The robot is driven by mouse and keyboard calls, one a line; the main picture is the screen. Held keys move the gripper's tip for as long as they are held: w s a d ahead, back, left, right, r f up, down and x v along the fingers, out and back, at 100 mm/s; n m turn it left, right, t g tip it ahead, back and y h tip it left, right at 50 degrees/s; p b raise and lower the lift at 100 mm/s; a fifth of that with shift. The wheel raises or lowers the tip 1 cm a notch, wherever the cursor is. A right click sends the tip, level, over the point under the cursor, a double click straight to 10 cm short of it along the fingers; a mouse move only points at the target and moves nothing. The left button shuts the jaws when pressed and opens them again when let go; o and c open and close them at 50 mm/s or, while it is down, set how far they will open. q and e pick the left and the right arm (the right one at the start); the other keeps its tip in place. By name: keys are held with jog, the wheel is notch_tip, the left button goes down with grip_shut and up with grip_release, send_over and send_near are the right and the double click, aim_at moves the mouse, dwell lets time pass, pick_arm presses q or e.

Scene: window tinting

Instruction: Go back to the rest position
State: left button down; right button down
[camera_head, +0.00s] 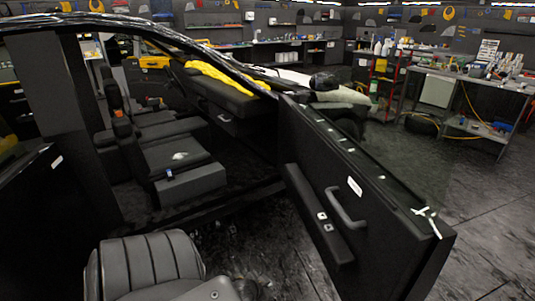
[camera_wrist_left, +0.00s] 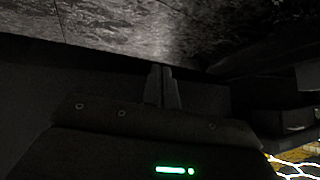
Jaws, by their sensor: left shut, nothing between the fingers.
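My left gripper (camera_wrist_left: 160,70) shows in the left wrist view, with its two dark fingers together at the middle and nothing between them. Dark floor lies beyond the fingertips, and the fingers appear clear of any object. In the head view I cannot make out the left fingers clearly near the bottom edge. My right gripper does not show in either view.
An open black car door (camera_head: 355,187) with a grey handle stands at centre right. The car's seats (camera_head: 185,160) are on the left. A workbench (camera_head: 455,79) with bottles and tools stands at the far right. Floor (camera_head: 489,215) right of the door is clear.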

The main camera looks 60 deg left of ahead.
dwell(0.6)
